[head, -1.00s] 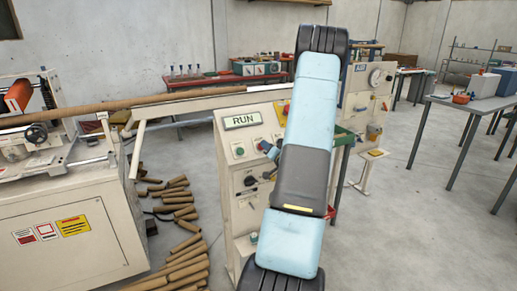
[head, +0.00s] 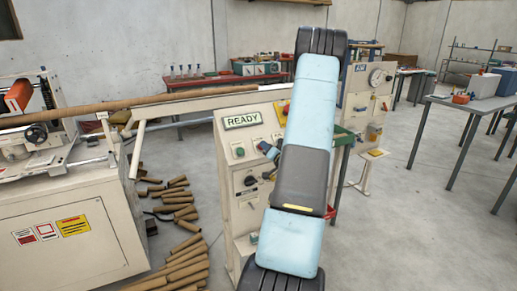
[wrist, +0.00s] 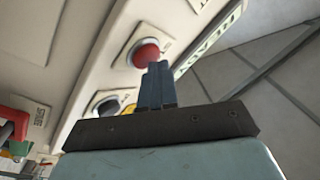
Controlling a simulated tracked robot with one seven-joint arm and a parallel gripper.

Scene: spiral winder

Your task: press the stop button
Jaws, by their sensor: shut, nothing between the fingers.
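The red stop button (wrist: 146,53) sits in a grey ring on the cream control panel (head: 236,170). In the wrist view my gripper (wrist: 158,68) is shut and empty, its blue fingertips overlapping the button's lower edge. They look at or very close to the button; contact itself cannot be made out. In the head view my gripper (head: 266,149) is at the panel face, right of a green button (head: 239,152), and my arm hides much of the panel. The panel display (head: 242,120) reads READY.
A black rotary knob (head: 250,181) is lower on the panel. A long cardboard tube (head: 150,101) runs from the winder (head: 35,135) on the left. Several cut tubes (head: 180,205) lie on the floor. A grey table (head: 470,105) stands right, with open floor before it.

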